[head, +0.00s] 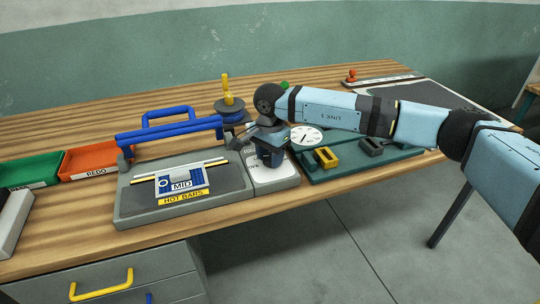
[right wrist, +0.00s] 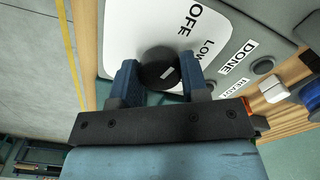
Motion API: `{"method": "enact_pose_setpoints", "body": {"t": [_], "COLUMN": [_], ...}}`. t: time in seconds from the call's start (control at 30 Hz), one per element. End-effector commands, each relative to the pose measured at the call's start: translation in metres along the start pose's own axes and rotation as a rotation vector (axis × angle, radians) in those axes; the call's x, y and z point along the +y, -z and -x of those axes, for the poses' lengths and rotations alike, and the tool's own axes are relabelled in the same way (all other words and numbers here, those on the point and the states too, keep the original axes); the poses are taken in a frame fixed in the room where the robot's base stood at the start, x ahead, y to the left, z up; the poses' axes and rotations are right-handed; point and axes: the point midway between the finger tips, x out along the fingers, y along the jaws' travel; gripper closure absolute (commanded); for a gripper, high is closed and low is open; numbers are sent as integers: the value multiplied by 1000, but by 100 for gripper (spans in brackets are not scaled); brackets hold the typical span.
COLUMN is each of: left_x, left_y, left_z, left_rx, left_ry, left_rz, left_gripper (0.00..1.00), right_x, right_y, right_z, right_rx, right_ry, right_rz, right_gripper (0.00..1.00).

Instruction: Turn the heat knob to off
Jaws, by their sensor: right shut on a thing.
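The heat knob (right wrist: 158,62) is a round black knob with a white pointer mark on the white dial plate (right wrist: 128,30) in the right wrist view. The labels OFF and LOW show beside it; which one the mark points to I cannot tell for sure. My right gripper (right wrist: 160,78) has one blue finger on each side of the knob and is shut on it. In the head view my right gripper (head: 270,150) comes down over the pale control panel (head: 285,182) and hides the knob. My left gripper is in neither view.
The grey sealer (head: 130,205) with a blue bar (head: 168,131) and MID plate stands left of the panel. A green board (head: 340,167) with yellow and dark blocks and a white gauge (head: 307,136) lies right. Orange (head: 90,158) and green bins stand far left.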

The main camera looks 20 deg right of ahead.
Motion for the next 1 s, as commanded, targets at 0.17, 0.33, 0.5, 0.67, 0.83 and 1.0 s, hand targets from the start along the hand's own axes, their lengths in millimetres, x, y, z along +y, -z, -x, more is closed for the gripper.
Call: {"method": "enact_pose_setpoints", "body": {"t": [0.17,0.33,0.5,0.67,0.83,1.0], "left_x": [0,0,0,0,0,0], "left_y": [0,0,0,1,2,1], "left_z": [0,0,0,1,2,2], "left_rx": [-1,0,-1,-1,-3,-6], "left_ry": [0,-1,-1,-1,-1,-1], "left_rz": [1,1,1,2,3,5], "left_gripper": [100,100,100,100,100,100], "right_x": [-1,0,0,-1,-1,-1], "right_y": [0,0,0,0,0,0], "right_z": [2,1,3,23,61,99], "right_rx": [1,0,1,1,2,1], "right_ry": [3,1,1,3,5,4], "right_rz": [1,0,0,-1,-1,0], "right_gripper": [38,33,33,33,33,33]}}
